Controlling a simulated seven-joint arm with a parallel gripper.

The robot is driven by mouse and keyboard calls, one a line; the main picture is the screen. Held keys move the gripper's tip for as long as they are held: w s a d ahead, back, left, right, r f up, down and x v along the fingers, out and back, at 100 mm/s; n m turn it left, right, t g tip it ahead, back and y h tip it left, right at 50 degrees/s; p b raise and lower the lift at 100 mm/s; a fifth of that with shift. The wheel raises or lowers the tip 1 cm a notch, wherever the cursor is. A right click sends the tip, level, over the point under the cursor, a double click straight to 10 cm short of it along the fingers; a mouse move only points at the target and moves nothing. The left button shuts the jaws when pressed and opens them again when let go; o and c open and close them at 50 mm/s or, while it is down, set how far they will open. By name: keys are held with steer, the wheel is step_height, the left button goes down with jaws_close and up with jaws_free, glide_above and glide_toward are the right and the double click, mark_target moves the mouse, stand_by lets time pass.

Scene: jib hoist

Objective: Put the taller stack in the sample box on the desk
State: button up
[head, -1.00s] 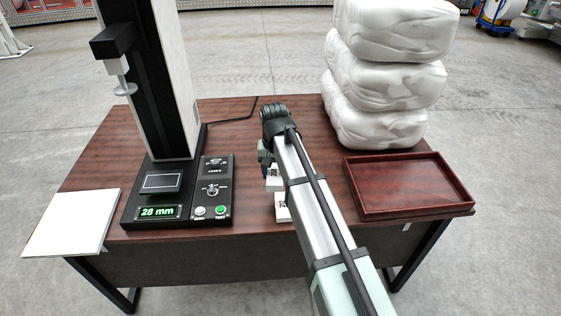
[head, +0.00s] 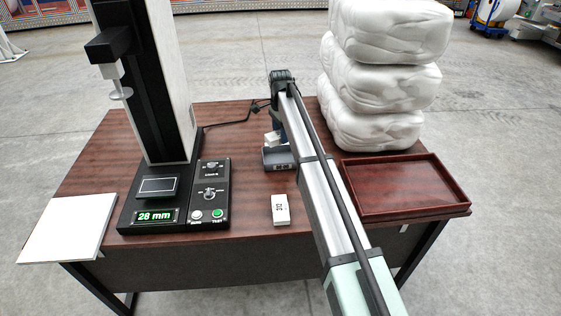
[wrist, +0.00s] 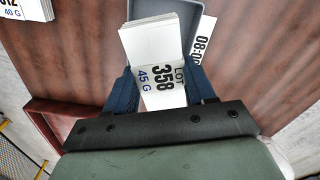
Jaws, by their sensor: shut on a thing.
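My gripper (head: 278,122) is shut on a white stack of cards (head: 272,138). In the wrist view, the stack (wrist: 152,45) sits between the blue fingers (wrist: 163,92) and its label reads LOT 358, 45 G. It is over a small grey box (head: 277,158) on the desk, partly hidden by my arm; I cannot tell if they touch. The box's grey wall (wrist: 150,8) shows behind the stack in the wrist view. A second white stack (head: 280,209) stands on the desk nearer the front edge; its label (wrist: 28,8), cut off in the wrist view, shows 40 G.
A test stand (head: 165,90) with a display and buttons fills the left of the desk (head: 235,180). A white board (head: 68,228) lies at the left edge. A red-brown tray (head: 400,185), apparently empty, is at right, before piled white bundles (head: 380,75).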

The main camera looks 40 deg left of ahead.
mark_target(280, 160)
steer(key=m, duration=0.3)
steer(key=shift+m, duration=0.4)
steer(key=shift+f, duration=5)
steer(key=shift+f, duration=0.1)
steer(key=o, duration=1.2)
steer(key=shift+c, duration=0.2)
step_height(280, 160, up, 12)
steer(key=shift+r, duration=0.1)
